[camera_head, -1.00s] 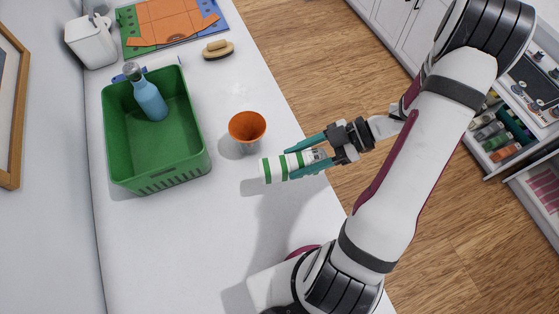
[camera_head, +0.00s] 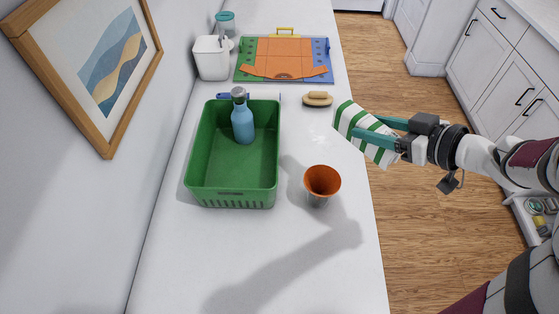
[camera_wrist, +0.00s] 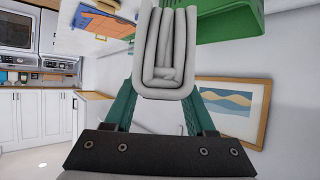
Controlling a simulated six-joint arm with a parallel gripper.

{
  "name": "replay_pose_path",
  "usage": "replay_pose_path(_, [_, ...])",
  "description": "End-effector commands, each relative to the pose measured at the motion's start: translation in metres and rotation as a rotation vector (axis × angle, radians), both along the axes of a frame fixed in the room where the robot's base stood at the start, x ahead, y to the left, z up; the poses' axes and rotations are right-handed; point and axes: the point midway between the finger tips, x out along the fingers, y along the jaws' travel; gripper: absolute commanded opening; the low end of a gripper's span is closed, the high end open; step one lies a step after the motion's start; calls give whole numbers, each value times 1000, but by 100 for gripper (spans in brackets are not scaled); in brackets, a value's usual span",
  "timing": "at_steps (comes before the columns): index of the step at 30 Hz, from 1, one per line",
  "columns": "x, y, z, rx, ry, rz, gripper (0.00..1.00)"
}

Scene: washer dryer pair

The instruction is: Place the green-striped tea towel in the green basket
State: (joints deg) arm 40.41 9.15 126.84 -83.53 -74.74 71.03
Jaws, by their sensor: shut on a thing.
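The green-striped tea towel (camera_head: 362,131) is a folded white bundle with green stripes, held in the air over the right edge of the counter. My gripper (camera_head: 390,137) is shut on it, with teal fingers on either side. In the wrist view the folded towel end (camera_wrist: 163,65) sits between the fingers, its layers showing. The green basket (camera_head: 234,185) stands on the counter to the left of the towel. A blue bottle (camera_head: 242,122) stands inside it at the back; the rest of its floor is bare. Part of the basket also shows in the wrist view (camera_wrist: 225,22).
An orange cup (camera_head: 320,184) stands between the basket and the counter's right edge. A brush (camera_head: 317,99) lies behind it. A folding board (camera_head: 285,58) and a white canister (camera_head: 211,58) are at the back. The front counter is clear.

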Motion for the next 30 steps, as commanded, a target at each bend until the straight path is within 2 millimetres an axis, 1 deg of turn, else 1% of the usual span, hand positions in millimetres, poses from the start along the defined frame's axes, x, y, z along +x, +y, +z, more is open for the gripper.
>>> replay_pose_path(1, [10, 18, 24, -8, -12, -51, 0])
replay_pose_path(3, [24, 43, 55, -5, -13, -136, 0])
replay_pose_path(5, [33, 66, 78, -4, -13, -186, 0])
replay_pose_path(6, [39, 82, 91, -2, -12, -208, 0])
replay_pose_path(8, [49, 108, 106, -2, -7, -219, 0])
replay_pose_path(9, [55, 126, 111, -2, -4, -213, 0])
replay_pose_path(10, [61, 141, 112, -2, -1, -204, 0])
replay_pose_path(12, [71, 173, 106, -2, 6, -174, 0])
replay_pose_path(13, [75, 186, 102, -2, 6, -162, 0])
replay_pose_path(15, [81, 215, 86, -2, 11, -135, 0])
replay_pose_path(18, [86, 245, 62, -3, 12, -117, 0])
replay_pose_path(21, [86, 261, 44, -3, 12, -114, 0])
replay_pose_path(26, [85, 281, 14, -4, 14, -121, 0])
replay_pose_path(29, [82, 292, -11, -7, 14, -137, 0])
replay_pose_path(30, [82, 295, -22, -6, 15, -150, 0])
